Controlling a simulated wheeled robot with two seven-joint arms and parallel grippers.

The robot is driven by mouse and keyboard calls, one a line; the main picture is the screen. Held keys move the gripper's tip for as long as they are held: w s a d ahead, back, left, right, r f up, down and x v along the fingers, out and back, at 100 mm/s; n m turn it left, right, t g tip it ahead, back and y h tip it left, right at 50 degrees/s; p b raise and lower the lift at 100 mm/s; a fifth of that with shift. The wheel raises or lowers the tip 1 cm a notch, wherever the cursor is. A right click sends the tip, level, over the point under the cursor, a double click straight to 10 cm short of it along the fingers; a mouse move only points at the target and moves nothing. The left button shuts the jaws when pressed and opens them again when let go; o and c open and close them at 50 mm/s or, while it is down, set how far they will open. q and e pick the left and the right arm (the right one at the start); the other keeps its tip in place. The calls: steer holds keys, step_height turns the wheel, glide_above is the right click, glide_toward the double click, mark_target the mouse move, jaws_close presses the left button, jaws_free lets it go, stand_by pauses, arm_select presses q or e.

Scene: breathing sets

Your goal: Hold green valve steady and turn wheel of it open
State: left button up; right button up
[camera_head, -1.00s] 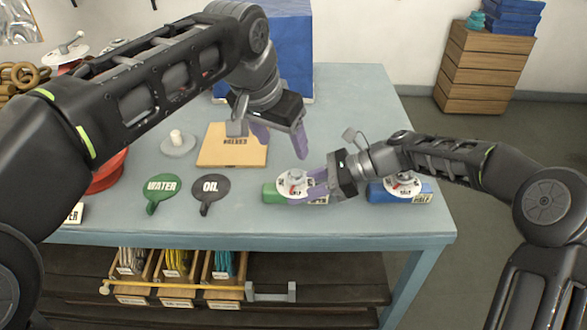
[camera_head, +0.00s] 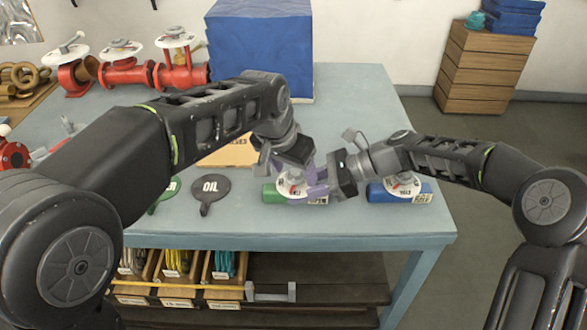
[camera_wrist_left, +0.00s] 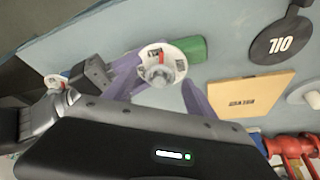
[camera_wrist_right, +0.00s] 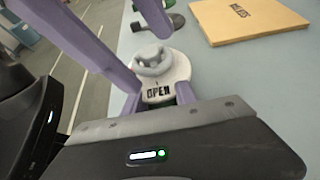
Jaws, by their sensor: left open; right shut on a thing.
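The green valve (camera_head: 270,194) lies near the table's front edge, with a white round dial and a small grey wheel on top. In the left wrist view the wheel (camera_wrist_left: 159,74) sits between the spread purple fingers of my left gripper (camera_wrist_left: 160,88), which is open close above the dial. My right gripper (camera_head: 318,186) comes in from the right and is shut on the valve's body under the dial. In the right wrist view the dial (camera_wrist_right: 178,68) shows the word OPEN; the dial hides most of the green body.
A blue valve (camera_head: 424,197) lies close to the right, under my right forearm. A black OIL tag (camera_head: 210,187) and a partly hidden wooden board (camera_head: 222,155) lie left. Red pipework (camera_head: 130,73) and a blue box (camera_head: 260,50) stand at the back.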

arm_select(q)
steer(key=shift+c, duration=0.6)
steer(key=c, duration=1.3)
steer(key=shift+n, duration=0.4)
steer(key=n+y, duration=0.1)
steer(key=n, duration=0.1)
steer(key=shift+s+d+n, duration=0.1)
steer(key=shift+d+n, duration=0.05)
steer(key=shift+n, duration=0.15)
steer(key=n+y, duration=0.1)
steer(key=n, duration=0.1)
steer(key=n+y, duration=0.1)
steer(key=n, duration=0.1)
steer(key=shift+d+n+t, duration=0.2)
steer(key=shift+n+t, duration=0.1)
steer(key=n+y, duration=0.1)
steer(key=n, duration=0.3)
steer(key=shift+d+n+g+y, duration=0.1)
steer(key=shift+n+g+y, duration=0.2)
steer(key=shift+g+y, duration=0.1)
steer(key=shift+w+d+n+g+y, duration=0.15)
steer(key=shift+n+g+y, duration=0.15)
steer(key=shift+n, duration=0.8)
steer(key=shift+w+a+n+g+y, duration=0.1)
steer(key=shift+n+g+y, duration=0.2)
steer(key=shift+n, duration=0.8)
